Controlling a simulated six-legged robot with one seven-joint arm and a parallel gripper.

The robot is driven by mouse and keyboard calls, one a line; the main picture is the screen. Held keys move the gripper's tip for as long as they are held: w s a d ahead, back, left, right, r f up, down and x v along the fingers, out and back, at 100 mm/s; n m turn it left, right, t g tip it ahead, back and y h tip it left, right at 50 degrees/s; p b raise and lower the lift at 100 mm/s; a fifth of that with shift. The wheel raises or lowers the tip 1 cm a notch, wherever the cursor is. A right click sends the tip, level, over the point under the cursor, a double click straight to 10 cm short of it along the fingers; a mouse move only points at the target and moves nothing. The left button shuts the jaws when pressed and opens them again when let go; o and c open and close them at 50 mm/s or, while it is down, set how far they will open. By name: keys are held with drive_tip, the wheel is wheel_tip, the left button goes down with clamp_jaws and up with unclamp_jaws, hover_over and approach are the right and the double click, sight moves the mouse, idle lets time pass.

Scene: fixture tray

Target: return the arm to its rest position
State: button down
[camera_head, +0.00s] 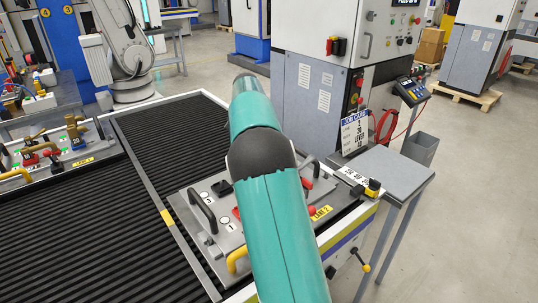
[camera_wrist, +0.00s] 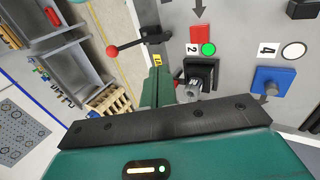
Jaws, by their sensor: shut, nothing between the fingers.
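My teal arm reaches forward over the fixture tray (camera_head: 214,262) in the head view and hides much of it. My gripper is hidden there behind the arm. In the wrist view my gripper (camera_wrist: 163,88) shows as a narrow teal shape beyond the black plate, shut and empty. It lies just left of a black block with a grey metal peg (camera_wrist: 195,84) on the grey panel. Whether it touches the block I cannot tell.
Black handles (camera_head: 202,211) and a yellow handle (camera_head: 236,260) rise from the tray near my arm. A second fixture (camera_head: 66,143) stands at the left. A small grey table (camera_head: 396,177) and a job card (camera_head: 357,132) are to the right.

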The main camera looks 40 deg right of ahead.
idle(0.4)
drive_tip(key=s+a+r+n+t, duration=0.3)
drive_tip(key=s+a+r+n, duration=0.15)
drive_tip(key=a, duration=0.35)
drive_tip(key=s+a+r+n+t, duration=0.3)
drive_tip(key=s+a+n, duration=0.2)
drive_tip(key=s+a, duration=0.15)
drive_tip(key=s+a+f+n+t, duration=0.2)
drive_tip(key=s+a+n+t, duration=0.1)
drive_tip(key=s+a, duration=0.3)
drive_tip(key=s+a+f+n+t, duration=0.2)
drive_tip(key=s+a+f+n, duration=0.1)
drive_tip(key=s+a+n, duration=0.2)
drive_tip(key=shift+s+a+t, duration=0.4)
drive_tip(key=shift+s+a, duration=0.5)
drive_tip(key=shift+s, duration=0.15)
drive_tip(key=shift+s, duration=0.1)
